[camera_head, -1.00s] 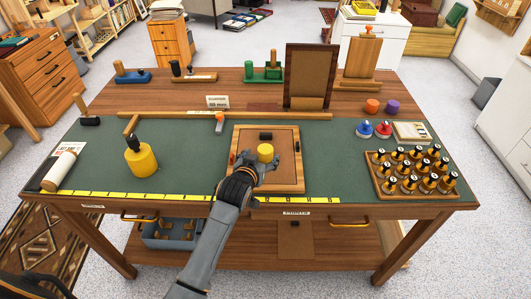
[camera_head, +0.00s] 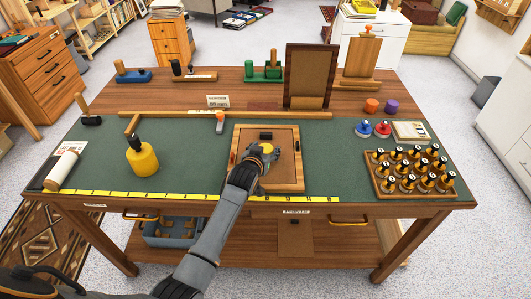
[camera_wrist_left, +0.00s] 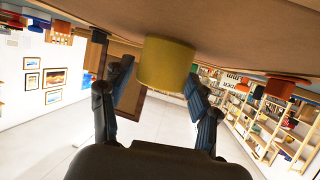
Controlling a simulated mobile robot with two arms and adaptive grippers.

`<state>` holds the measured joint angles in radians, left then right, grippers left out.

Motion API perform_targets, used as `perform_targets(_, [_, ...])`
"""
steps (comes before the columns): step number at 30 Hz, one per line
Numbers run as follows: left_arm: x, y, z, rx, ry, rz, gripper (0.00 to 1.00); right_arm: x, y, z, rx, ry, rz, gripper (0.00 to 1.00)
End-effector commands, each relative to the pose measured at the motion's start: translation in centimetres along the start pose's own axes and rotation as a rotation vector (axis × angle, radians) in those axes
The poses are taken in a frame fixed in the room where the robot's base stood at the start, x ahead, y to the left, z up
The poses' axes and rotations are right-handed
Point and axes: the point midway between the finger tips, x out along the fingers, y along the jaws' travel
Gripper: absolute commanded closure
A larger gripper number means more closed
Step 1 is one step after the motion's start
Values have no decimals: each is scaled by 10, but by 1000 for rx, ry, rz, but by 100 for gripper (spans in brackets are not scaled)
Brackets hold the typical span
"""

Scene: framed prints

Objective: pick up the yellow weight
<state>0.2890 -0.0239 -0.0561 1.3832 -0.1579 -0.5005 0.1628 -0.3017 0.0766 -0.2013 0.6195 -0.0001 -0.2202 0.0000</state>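The small yellow weight (camera_head: 266,148) is a plain cylinder standing on the wooden framed board (camera_head: 296,183) in the middle of the bench. My left gripper (camera_head: 264,155) is right at it and partly hides it in the head view. In the left wrist view the weight (camera_wrist_left: 166,65) sits between the two fingers (camera_wrist_left: 162,85), one on each side. The fingers are open, with a small gap at the left finger; contact at the right finger is unclear. My right gripper is not in view.
A larger yellow bottle-like object with a black top (camera_head: 142,157) stands to the left. A tray of several black-topped bottles (camera_head: 380,188) is at right. An upright frame (camera_head: 310,75) stands behind.

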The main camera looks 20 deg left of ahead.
Motion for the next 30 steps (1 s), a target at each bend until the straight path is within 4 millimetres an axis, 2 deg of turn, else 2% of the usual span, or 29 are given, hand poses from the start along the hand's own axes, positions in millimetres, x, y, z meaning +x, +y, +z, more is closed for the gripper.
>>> perform_targets(1, [0, 0, 0, 0, 0, 0, 57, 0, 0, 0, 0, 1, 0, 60])
perform_targets(6, [0, 0, 0, 0, -1, 0, 91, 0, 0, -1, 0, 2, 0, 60])
perform_targets(8, [0, 0, 0, 0, -1, 0, 100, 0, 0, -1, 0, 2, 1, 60])
perform_targets(19, [-1, 0, -5, 0, 6, 0, 100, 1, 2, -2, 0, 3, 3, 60])
perform_targets(23, [-4, 0, -13, 0, 9, 0, 100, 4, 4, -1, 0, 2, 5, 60])
perform_targets(27, [-12, 0, -33, -1, 14, 1, 100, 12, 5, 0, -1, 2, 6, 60])
perform_targets(30, [-33, -6, -43, 0, 11, -1, 100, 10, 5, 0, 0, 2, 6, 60])
